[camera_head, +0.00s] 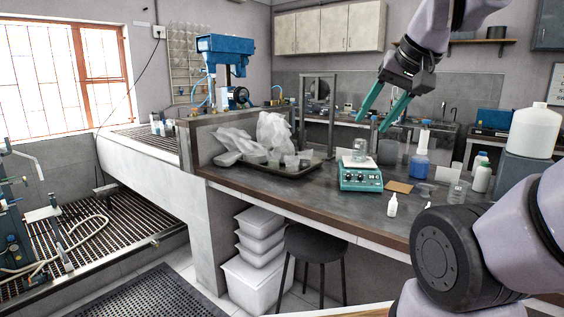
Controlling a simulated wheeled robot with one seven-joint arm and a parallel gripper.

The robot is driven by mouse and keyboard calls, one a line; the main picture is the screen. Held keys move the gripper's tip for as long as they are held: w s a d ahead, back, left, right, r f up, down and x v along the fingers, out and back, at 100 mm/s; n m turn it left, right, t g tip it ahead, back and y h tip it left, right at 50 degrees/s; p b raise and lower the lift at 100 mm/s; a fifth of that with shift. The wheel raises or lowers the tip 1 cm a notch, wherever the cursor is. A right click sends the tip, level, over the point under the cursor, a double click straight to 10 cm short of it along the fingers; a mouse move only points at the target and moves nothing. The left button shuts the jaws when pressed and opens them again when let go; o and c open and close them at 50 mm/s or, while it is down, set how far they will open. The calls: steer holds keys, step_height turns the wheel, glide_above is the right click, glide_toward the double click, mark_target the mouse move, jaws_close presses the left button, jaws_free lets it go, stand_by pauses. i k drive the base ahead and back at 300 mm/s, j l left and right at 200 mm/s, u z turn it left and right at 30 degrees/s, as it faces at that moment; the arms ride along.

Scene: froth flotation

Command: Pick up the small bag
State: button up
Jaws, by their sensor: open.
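Crumpled, pale translucent bags rise from a dark tray (290,171) on the left part of the bench: a taller bag (272,131) and a lower bag (234,139) to its left. A small flat tan piece (398,186) lies on the bench right of the balance; I cannot tell whether it is a bag. My gripper (371,126) has dark jaws with long teal fingers spread apart. It appears in front of the back bench, above the balance in the picture, with nothing between its fingers. It looks apart from the bags.
A teal balance (360,178) carries a glass vessel (359,156). A small white dropper bottle (392,206) stands near the bench's front edge. Blue-and-white bottles and a large white jug (533,131) stand to the right. Bare bench top lies between tray and balance.

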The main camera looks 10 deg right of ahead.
mark_target(273, 157)
steer(key=i+j+z, duration=0.1)
steer(key=i+j, duration=0.2)
steer(key=j, duration=0.15)
steer(key=i+j+z, duration=0.15)
steer(key=j, duration=0.35)
steer(key=i+j+z, duration=0.1)
steer(key=i+j, duration=0.25)
steer(key=j, duration=0.15)
steer(key=i+j+z, duration=0.1)
steer(key=j, duration=0.4)
steer(key=i+j+z, duration=0.15)
steer(key=i+j, duration=0.15)
steer(key=j, duration=0.25)
steer(key=i+j+z, duration=0.1)
steer(key=j, duration=0.45)
steer(key=i+j+z, duration=0.1)
steer(key=i+j, duration=0.15)
steer(key=j, duration=0.35)
steer(key=i+j+z, duration=0.15)
steer(key=j, duration=0.45)
